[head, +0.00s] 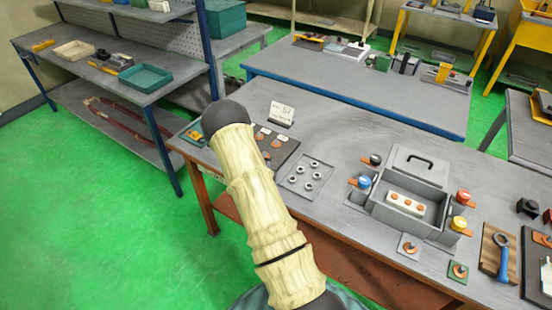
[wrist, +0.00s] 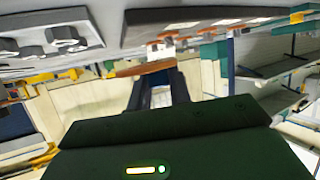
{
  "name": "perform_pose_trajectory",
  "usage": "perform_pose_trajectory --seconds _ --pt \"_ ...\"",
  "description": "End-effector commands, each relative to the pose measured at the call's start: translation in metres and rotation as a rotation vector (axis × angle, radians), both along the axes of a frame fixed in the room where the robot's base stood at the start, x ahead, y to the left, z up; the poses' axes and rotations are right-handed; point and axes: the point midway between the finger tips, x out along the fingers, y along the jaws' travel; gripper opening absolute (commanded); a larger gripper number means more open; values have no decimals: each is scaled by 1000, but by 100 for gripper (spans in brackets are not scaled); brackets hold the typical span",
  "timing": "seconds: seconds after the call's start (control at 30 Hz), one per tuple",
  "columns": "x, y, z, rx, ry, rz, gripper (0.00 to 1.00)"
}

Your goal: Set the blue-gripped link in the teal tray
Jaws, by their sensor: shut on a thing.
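A blue-topped piece (head: 364,182) with an orange part beside it is at the left side of the grey box (head: 378,208). A teal tray (head: 145,77) lies on the left shelf bench, and a small teal piece (head: 193,133) is at the worktable's left corner. In the wrist view my gripper (wrist: 160,88) is shut on a copper-coloured bar (wrist: 145,68). The part between the fingers is mostly hidden, so I cannot tell its grip colour. In the head view my sleeved arm hides the gripper.
A dark board (head: 275,145) with copper pieces and a grey plate (head: 305,176) with several rings lie near my arm. A white card (head: 281,113) stands behind. Black, red and yellow knobs surround the box. A blue wrench (head: 503,255) lies at right. Green floor is open at left.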

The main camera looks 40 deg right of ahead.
Motion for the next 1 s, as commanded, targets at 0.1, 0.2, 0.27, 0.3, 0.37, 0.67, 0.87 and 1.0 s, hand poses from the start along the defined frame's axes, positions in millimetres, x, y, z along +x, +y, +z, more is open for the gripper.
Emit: perform_pose_trajectory --seconds 0.1,0.2,0.27,0.3,0.37,0.67,0.87,1.0 --pt "3 29 -16 3 7 98 0" --pt "6 62 -30 8 8 203 0" --pt "5 85 -40 12 11 277 0" --pt "5 104 -47 15 9 334 0" --pt "2 134 -58 19 9 424 0" --pt "-23 236 -86 36 -4 725 0" --pt "-25 243 -87 37 -7 744 0" --pt "-25 242 -87 37 -6 743 0"
